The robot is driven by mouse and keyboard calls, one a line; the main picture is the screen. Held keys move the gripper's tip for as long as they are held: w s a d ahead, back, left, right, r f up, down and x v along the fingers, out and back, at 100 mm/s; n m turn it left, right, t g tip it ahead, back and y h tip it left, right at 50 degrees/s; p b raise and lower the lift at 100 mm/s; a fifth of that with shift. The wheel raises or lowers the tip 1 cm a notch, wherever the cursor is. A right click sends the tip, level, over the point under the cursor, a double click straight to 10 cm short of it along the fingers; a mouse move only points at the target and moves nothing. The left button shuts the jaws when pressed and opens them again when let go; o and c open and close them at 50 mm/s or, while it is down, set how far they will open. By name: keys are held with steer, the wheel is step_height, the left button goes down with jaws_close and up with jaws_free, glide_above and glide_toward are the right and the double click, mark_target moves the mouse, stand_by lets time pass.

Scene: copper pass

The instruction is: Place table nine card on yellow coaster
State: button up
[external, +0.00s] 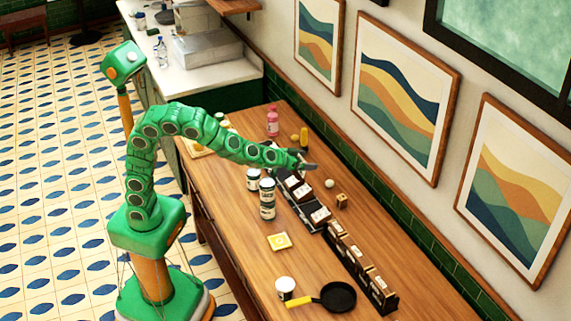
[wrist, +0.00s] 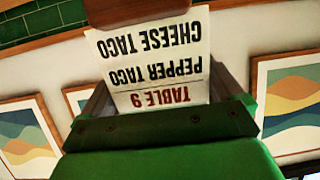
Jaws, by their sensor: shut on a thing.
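The table nine card (wrist: 155,62) is in my gripper (wrist: 160,105) in the wrist view, a white slip reading "TABLE 9", "PEPPER TACO" and "CHEESE TACO", upside down in the picture. The jaws are shut on it. In the external view my gripper (external: 308,165) is above the back part of the wooden counter, near a row of dark holders; the card is too small to make out there. The yellow coaster (external: 278,241) lies flat on the counter, nearer the front edge, clear of my gripper.
Dark holders with white labels (external: 320,215) run along the counter toward a row of dark boxes (external: 360,265). Dark jars (external: 267,198) stand between my gripper and the coaster. A black pan (external: 338,297) and white-lidded jar (external: 286,287) are at the near end.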

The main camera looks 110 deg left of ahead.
steer(key=d, duration=1)
glide_above(287, 239)
step_height(287, 239, down, 2)
steer(key=f, duration=0.1)
steer(key=shift+s+f, duration=0.1)
steer(key=shift+f, duration=8.1)
steer(key=shift+f, duration=0.15)
steer(key=o, duration=0.7)
steer(key=shift+c, duration=0.2)
